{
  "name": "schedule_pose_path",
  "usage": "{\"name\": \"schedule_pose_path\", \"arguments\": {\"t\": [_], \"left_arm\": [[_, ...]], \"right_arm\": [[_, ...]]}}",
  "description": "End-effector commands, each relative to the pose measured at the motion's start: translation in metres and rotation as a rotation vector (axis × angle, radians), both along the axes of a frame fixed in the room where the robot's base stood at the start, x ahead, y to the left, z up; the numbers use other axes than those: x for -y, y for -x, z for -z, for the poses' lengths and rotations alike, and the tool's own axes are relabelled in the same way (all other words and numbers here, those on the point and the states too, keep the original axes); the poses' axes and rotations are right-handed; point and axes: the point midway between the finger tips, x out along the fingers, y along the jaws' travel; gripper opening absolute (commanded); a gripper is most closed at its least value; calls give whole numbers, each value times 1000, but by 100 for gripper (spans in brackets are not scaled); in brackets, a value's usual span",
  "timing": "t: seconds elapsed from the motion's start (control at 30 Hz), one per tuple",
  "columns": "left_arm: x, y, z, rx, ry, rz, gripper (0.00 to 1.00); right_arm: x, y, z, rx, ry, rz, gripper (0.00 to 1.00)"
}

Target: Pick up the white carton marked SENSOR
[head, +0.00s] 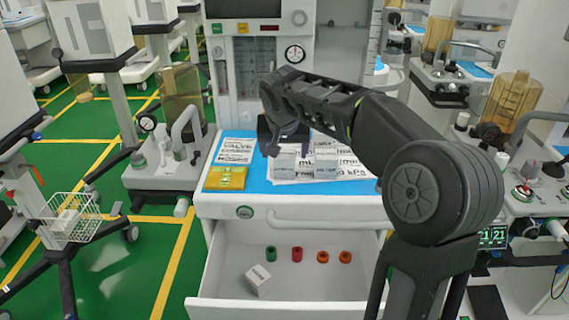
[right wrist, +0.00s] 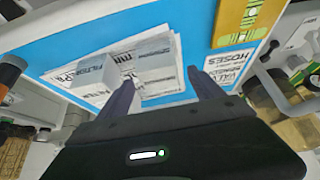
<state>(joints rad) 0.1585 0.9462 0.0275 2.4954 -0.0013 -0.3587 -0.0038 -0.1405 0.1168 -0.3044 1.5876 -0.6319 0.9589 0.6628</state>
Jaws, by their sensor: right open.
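A small white carton (head: 258,282) with dark print lies tilted at the left of the open drawer; its print is too small to read surely. Two pale cartons stand on the papers on the blue worktop; in the right wrist view one (right wrist: 92,78) has small print on its side and the other (right wrist: 154,52) is beside it. I cannot tell which carton says SENSOR. My right gripper (head: 287,150) is over the worktop, open and empty, and its fingers (right wrist: 160,84) point toward the worktop cartons. My left gripper is not in view.
The open drawer (head: 330,285) also holds green, red and orange caps (head: 297,254). A yellow pack (head: 226,178) lies at the left of the blue worktop mat (head: 262,186). Other carts stand on both sides, with a wire basket (head: 72,217) at left.

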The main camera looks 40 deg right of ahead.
Motion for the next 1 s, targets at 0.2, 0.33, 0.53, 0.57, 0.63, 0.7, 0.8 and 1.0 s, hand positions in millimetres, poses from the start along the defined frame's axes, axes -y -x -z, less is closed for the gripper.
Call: {"name": "schedule_pose_path", "arguments": {"t": [0.2, 0.33, 0.53, 0.57, 0.63, 0.7, 0.8, 1.0], "left_arm": [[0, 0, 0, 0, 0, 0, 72], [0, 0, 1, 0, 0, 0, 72], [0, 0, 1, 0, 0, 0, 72], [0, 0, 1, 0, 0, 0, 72], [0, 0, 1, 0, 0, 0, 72], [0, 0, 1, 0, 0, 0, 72], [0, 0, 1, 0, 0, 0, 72], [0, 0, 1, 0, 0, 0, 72]], "right_arm": [[8, -8, 26, -5, 0, 1, 76], [13, -15, 41, -4, 1, 1, 76], [15, -18, 45, 0, 0, 0, 76], [15, -18, 45, 0, 0, 0, 76], [15, -18, 44, 0, 0, 0, 76], [15, -18, 44, 0, 0, 0, 76], [14, -18, 44, 0, 0, 0, 76], [14, -18, 44, -1, -1, 0, 76]]}}
